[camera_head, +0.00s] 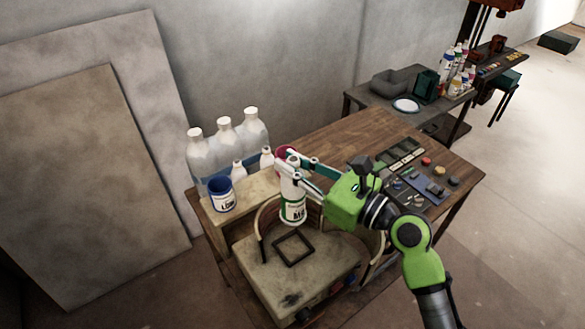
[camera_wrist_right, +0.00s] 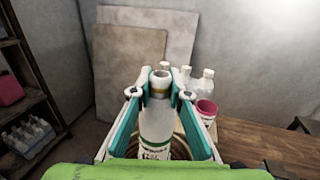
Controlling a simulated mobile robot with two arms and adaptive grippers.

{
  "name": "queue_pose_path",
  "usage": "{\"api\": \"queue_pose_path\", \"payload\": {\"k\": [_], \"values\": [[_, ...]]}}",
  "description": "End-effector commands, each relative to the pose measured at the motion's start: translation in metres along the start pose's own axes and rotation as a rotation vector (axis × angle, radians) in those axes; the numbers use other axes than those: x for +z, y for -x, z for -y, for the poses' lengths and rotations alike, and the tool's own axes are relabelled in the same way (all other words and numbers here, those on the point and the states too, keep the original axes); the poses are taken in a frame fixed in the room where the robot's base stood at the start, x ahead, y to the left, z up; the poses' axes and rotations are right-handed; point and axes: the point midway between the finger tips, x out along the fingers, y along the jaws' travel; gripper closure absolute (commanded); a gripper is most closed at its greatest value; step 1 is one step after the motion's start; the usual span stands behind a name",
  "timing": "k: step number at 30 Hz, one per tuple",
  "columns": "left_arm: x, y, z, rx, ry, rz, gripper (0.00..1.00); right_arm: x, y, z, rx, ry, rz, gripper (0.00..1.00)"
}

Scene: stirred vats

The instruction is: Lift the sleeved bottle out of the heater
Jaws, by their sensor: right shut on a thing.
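The sleeved bottle (camera_head: 292,210) is white with a green-and-white label band and stands upright in the head view. It also shows between the fingers in the wrist view (camera_wrist_right: 156,122). My right gripper (camera_head: 293,171) is shut on its upper part, with one teal finger on each side in the wrist view (camera_wrist_right: 160,94). The heater (camera_head: 255,272) is a worn, pale box with a dark square frame on top. The bottle's base shows just behind and above that frame in the picture, seemingly clear of it. My left gripper is not in view.
A red-rimmed tub (camera_wrist_right: 206,108) stands close beside the bottle. A curved band (camera_head: 264,222) rings the heater's back. Trays and small parts lie on the table (camera_head: 335,140).

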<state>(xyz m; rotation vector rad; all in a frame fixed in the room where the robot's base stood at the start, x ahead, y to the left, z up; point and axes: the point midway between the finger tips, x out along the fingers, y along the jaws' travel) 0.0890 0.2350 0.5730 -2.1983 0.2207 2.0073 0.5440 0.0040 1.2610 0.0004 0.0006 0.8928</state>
Motion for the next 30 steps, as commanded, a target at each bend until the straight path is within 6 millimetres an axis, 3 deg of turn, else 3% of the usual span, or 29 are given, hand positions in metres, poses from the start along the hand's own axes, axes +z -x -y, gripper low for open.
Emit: {"api": "queue_pose_path", "payload": {"k": [13, 30], "values": [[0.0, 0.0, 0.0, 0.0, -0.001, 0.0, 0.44, 0.002, 0.003, -0.003, -0.001, 0.0, 0.001, 1.0], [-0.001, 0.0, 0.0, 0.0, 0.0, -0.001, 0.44, 0.001, 0.038, -0.047, 0.0, -0.002, -0.001, 1.0]]}}
